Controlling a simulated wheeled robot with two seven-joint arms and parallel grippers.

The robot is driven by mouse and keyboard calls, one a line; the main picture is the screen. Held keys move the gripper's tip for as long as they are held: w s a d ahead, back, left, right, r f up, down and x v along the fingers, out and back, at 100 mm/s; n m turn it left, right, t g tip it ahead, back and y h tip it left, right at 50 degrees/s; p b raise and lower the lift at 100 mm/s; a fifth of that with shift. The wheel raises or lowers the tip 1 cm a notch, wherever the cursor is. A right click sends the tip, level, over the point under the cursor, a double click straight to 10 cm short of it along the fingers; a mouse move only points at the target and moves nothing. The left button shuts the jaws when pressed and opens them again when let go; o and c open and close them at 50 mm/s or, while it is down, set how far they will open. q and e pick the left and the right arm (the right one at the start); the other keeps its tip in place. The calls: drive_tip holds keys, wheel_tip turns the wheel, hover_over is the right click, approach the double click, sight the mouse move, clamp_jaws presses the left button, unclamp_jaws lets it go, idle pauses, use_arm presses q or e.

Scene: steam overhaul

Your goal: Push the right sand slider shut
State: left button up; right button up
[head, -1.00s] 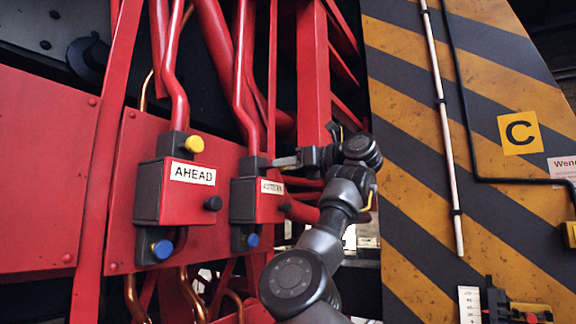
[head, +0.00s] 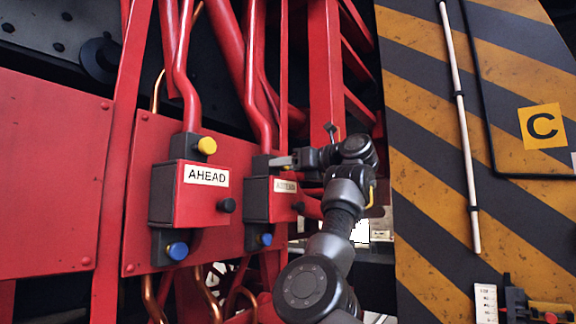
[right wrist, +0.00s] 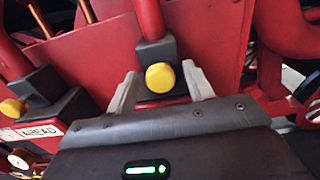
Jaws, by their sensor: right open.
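The right sand box is red and dark grey (head: 272,203), with a small white label too blurred to read surely. It has a black knob (head: 298,206) at its right and a blue knob (head: 265,239) below. My right gripper (head: 280,161) is at the top of this box, coming from the right. In the right wrist view its two pale fingers are open, one on each side of a yellow knob (right wrist: 160,77) on a grey block. I cannot tell whether they touch it. In the head view this knob is hidden. My left gripper is out of view.
The AHEAD box (head: 200,192) stands just left, with yellow (head: 207,145), black and blue knobs. Red pipes (head: 252,90) run down to both boxes. A striped yellow-and-black panel (head: 430,170) with a white rod (head: 461,130) is at the right.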

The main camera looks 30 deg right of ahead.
drive_tip(key=b+v, duration=0.5)
drive_tip(key=v, duration=0.5)
drive_tip(key=shift+s+d, duration=0.15)
drive_tip(key=shift+s, duration=0.25)
drive_tip(key=shift+d, duration=0.1)
